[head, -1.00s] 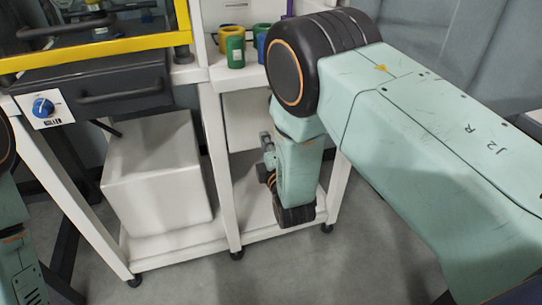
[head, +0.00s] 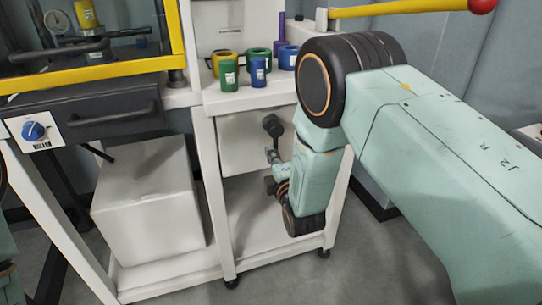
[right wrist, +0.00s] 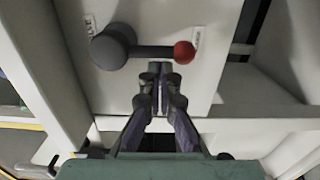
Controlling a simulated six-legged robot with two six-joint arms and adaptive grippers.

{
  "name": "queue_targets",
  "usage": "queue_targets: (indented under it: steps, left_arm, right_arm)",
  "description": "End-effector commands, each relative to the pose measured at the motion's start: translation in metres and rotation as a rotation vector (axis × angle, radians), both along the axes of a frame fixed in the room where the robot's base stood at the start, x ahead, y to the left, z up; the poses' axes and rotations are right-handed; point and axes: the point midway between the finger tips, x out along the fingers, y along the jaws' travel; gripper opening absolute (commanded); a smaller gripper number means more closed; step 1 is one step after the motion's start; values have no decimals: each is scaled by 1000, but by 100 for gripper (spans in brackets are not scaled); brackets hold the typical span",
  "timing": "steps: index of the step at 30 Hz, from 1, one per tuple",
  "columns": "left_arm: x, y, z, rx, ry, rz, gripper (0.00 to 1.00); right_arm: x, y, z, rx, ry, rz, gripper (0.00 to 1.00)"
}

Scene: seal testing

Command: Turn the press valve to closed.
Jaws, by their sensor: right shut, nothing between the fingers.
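The valve is a dark round hub (right wrist: 113,46) with a dark lever (right wrist: 150,52) ending in a red ball (right wrist: 184,52), on a white panel (right wrist: 216,18). In the right wrist view the lever lies level, ball to the right. The dark hub also shows in the head view (head: 272,125); its red ball cannot be made out there. My right gripper (right wrist: 158,72) is shut and empty, its fingertips just below the lever in the wrist picture; I cannot tell whether they touch it. In the head view it (head: 271,156) points at the panel. My left gripper is out of view.
Small labels (right wrist: 197,38) flank the valve. A white box (head: 150,195) stands on the cart's lower shelf. Green, blue and yellow cups (head: 229,76) stand above. A blue knob (head: 34,131) is at left, a yellow bar with a red ball (head: 481,5) at upper right.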

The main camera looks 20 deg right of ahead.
Motion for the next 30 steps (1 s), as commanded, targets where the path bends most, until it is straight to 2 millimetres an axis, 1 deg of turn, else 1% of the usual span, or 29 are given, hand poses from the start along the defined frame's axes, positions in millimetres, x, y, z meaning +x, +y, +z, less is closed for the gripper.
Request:
queue_targets:
  steps: [20,26,30]
  left_arm:
    - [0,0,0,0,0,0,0]
    - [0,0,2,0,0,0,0]
    - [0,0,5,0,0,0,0]
  right_arm:
    - [0,-9,-3,-145,-4,-2,0]
    - [0,-17,-4,-270,-9,-2,0]
    - [1,-25,-4,-398,-13,-3,0]
